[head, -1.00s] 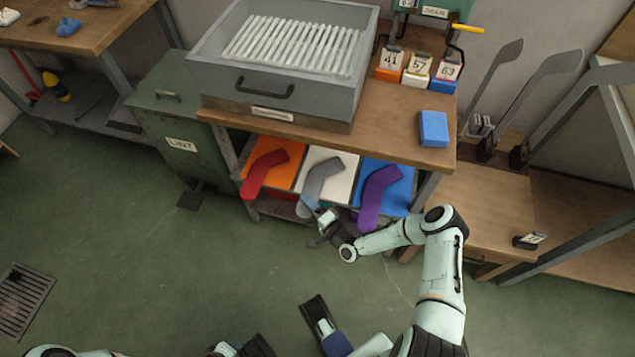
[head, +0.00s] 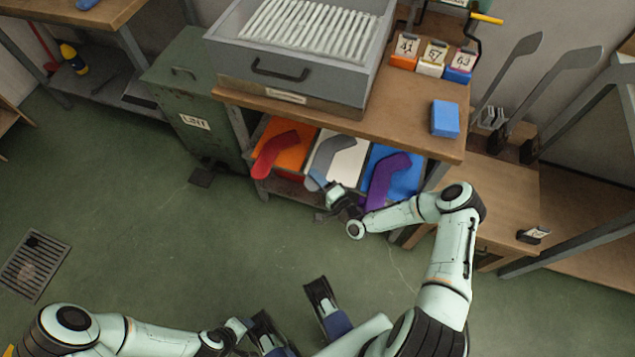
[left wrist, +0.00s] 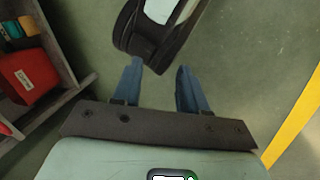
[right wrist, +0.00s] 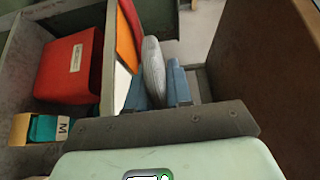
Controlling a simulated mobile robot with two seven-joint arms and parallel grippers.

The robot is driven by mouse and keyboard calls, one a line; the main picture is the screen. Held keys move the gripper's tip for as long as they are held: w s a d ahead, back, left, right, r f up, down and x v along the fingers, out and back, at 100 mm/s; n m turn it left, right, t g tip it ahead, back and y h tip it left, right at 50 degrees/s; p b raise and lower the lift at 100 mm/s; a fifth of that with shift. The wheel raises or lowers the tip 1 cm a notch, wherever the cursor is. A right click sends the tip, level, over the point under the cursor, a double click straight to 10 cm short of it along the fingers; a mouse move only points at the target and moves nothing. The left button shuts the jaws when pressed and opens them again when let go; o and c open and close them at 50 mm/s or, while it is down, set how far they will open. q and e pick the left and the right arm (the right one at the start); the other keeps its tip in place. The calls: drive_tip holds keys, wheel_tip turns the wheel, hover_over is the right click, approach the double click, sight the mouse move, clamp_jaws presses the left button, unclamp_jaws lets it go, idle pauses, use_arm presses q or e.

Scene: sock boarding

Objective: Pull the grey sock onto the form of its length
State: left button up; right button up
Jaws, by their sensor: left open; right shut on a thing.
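The grey sock (head: 338,150) lies in the white bin (head: 350,170) on the low shelf, between a red sock and a purple sock. My right gripper (head: 320,184) is shut on its near end; in the right wrist view the sock (right wrist: 153,65) shows between the blue fingers. My left gripper (left wrist: 159,68) is open and empty, low over the floor by my base.
The red sock (head: 275,152) lies in the orange bin and the purple sock (head: 385,180) in the blue bin. Above stand a bench (head: 400,125), a metal drawer box (head: 300,75) and number cards 41, 57, 63 (head: 432,55).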

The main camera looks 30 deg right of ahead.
use_arm(q)
drive_tip(key=s+d+r+g+p, duration=0.1)
drive_tip(key=s+r+p, duration=0.2)
drive_tip(key=s+r, duration=0.1)
drive_tip(key=shift+s+d+r+g+h, duration=0.15)
drive_tip(key=shift+s+d+g+h, duration=0.15)
drive_tip(key=shift+d, duration=0.1)
use_arm(e)
wheel_tip(320, 180, up, 14)
drive_tip(key=shift+r, duration=0.1)
wheel_tip(320, 180, down, 6)
drive_tip(key=shift+f+b, duration=0.1)
drive_tip(key=shift+b, duration=0.6)
wheel_tip(320, 180, down, 9)
drive_tip(key=shift+f+b, duration=0.1)
drive_tip(key=shift+b, duration=1.15)
use_arm(q)
drive_tip(key=w+a+f+t+y+b, duration=0.1)
drive_tip(key=w+a+f+t, duration=0.1)
drive_tip(key=w+f, duration=0.4)
drive_tip(key=shift+w+a+f, duration=0.15)
drive_tip(key=shift+w+a, duration=0.45)
drive_tip(key=shift+w, duration=0.1)
use_arm(e)
wheel_tip(320, 180, down, 4)
drive_tip(key=shift+f, duration=0.1)
